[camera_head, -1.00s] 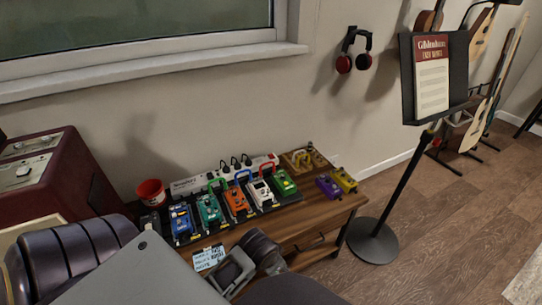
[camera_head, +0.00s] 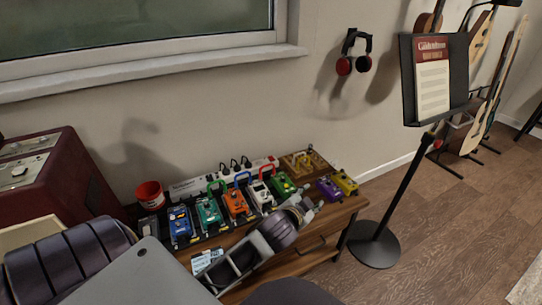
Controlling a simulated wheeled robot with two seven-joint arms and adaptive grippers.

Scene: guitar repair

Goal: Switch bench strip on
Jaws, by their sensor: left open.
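The bench strip (camera_head: 207,181) is a long white power strip at the back of the wooden bench, against the wall. Several black plugs stand in it, and a small red patch shows near its right end. Whether it is lit on or off is too small to tell. My left gripper (camera_head: 309,206) is open and empty over the bench's front right part, in front of the green pedal and left of the purple pedal. It is apart from the strip, with the pedal row between them. My right gripper is not in view.
A row of coloured pedals (camera_head: 236,203) with looped cables stands in front of the strip. A wooden pedal (camera_head: 306,163) sits right of the strip, a red cup (camera_head: 150,194) left of it. A paper note (camera_head: 204,262) lies in front. A music stand (camera_head: 374,243) stands right.

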